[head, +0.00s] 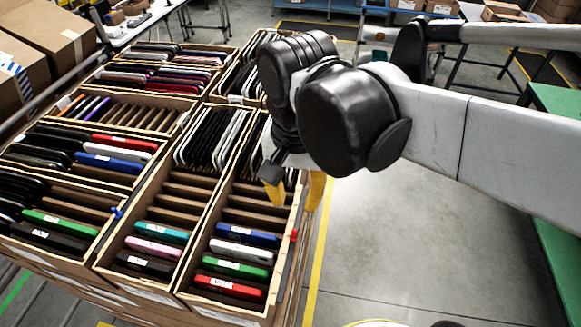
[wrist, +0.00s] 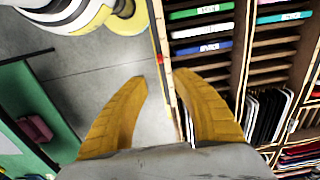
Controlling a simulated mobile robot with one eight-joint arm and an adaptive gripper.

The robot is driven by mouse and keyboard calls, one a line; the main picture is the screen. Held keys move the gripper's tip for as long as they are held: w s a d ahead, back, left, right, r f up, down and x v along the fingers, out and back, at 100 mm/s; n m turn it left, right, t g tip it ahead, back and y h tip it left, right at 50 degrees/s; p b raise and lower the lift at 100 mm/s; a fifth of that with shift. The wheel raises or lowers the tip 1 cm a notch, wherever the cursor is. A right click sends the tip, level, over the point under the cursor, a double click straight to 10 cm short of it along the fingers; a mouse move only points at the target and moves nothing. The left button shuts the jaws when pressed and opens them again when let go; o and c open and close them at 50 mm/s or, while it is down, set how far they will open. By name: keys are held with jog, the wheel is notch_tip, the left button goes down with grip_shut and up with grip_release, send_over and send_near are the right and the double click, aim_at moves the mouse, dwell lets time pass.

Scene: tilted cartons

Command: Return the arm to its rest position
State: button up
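My gripper (head: 294,192) has yellow fingers and hangs over the right edge of the cartons in the head view. In the wrist view my gripper (wrist: 160,78) shows its two fingers spread apart with nothing between them. My grey and black arm comes in from the right of the head view, bent at a large black joint. The nearest right carton (head: 205,305) holds blue, white, green and red cases in its front slots, with empty slots behind them. The arm hides part of the cartons' far right side.
More cartons of upright phone cases (head: 110,157) fill the left. A green table (head: 556,100) stands at the right and also shows in the wrist view (wrist: 30,105). Large brown boxes (head: 45,35) stand at the far left. Grey floor (head: 385,250) is clear right of the cartons.

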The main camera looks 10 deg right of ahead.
dwell(0.3)
jog(key=w+d+f+n+t+b, duration=0.1)
jog(key=d+f+n+t+b, duration=0.1)
jog(key=d+f+b, duration=0.5)
jog(key=w+d+f+n+t+b, duration=0.1)
jog(key=d+f+t+b, duration=0.4)
jog(key=d+f+b, duration=0.2)
notch_tip(320, 180, down, 3)
jog(key=shift+w+f+n+b, duration=0.1)
jog(key=shift+w+n+b, duration=0.3)
jog(key=shift+b, duration=0.65)
dwell(1.0)
